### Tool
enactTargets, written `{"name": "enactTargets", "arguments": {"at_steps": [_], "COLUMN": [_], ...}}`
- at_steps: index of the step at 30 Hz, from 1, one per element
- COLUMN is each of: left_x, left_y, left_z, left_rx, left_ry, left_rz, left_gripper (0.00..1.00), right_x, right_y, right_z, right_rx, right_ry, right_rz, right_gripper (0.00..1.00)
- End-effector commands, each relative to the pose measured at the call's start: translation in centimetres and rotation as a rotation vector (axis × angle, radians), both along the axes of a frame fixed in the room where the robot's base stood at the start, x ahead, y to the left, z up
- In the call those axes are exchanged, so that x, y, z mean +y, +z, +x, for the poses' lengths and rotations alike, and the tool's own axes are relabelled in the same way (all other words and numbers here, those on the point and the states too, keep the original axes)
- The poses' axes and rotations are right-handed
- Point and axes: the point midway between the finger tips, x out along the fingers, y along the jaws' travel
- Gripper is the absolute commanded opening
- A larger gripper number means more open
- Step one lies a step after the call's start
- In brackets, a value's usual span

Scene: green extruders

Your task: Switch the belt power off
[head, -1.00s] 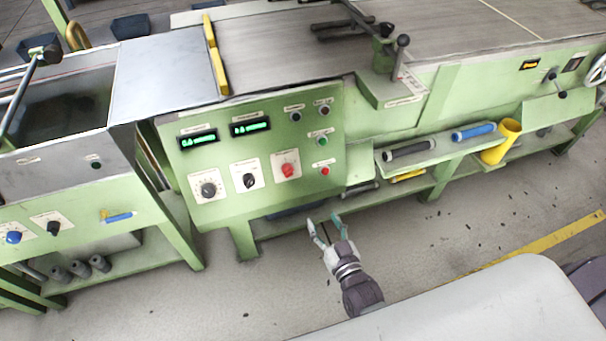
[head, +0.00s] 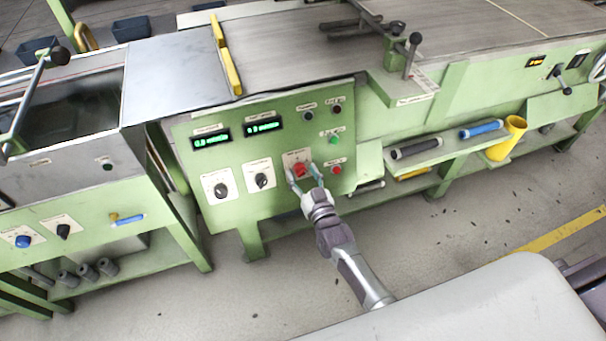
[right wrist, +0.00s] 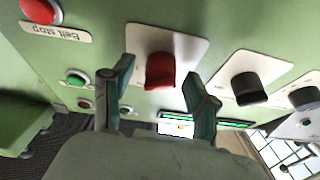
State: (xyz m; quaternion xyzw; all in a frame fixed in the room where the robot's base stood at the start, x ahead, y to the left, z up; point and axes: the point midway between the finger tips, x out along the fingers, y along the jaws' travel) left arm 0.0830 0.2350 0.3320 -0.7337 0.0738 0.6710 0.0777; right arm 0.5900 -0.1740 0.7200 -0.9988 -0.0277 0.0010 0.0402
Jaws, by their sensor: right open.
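A green control panel (head: 265,203) is on the front of the belt machine. A red rotary knob (head: 299,170) on a pale plate sits in its lower right part; its label is too small to read. My right gripper (head: 302,175) is open in front of this knob, one finger on each side. In the right wrist view the red knob (right wrist: 160,70) shows between the two open fingers (right wrist: 158,84), and I cannot tell if they touch it. My left gripper is out of view.
Two black knobs (head: 220,189) (head: 262,180) sit left of the red knob, under lit green displays (head: 210,140). A green button (head: 334,140) and a red button (head: 336,170) are close on the right. A red button labelled "Belt stop" (right wrist: 40,10) shows in the wrist view.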

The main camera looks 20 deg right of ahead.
Motion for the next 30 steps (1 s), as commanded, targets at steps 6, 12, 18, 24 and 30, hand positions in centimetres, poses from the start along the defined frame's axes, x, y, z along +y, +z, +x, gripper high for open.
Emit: {"name": "enactTargets", "arguments": {"at_steps": [6, 12, 18, 24, 30], "left_x": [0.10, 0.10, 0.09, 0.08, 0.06], "left_y": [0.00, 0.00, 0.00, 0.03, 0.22], "left_z": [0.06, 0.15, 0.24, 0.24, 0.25], "left_rx": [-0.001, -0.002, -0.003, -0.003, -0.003], "left_ry": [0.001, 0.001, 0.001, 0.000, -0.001], "left_rz": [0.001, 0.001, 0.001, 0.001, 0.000], "left_gripper": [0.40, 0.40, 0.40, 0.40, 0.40], "right_x": [0.03, 0.03, 0.02, 0.00, -0.07], "right_y": [-0.02, -0.02, -0.02, -0.01, 0.04], "right_z": [0.19, 0.17, 0.16, 0.16, 0.16], "right_rx": [0.001, 0.001, 0.001, 0.000, -0.001], "right_ry": [0.000, 0.000, 0.000, 0.003, 0.025], "right_rz": [0.000, 0.000, 0.000, -0.007, -0.061], "right_gripper": [0.59, 0.39, 0.06, 0.00, 0.00]}}
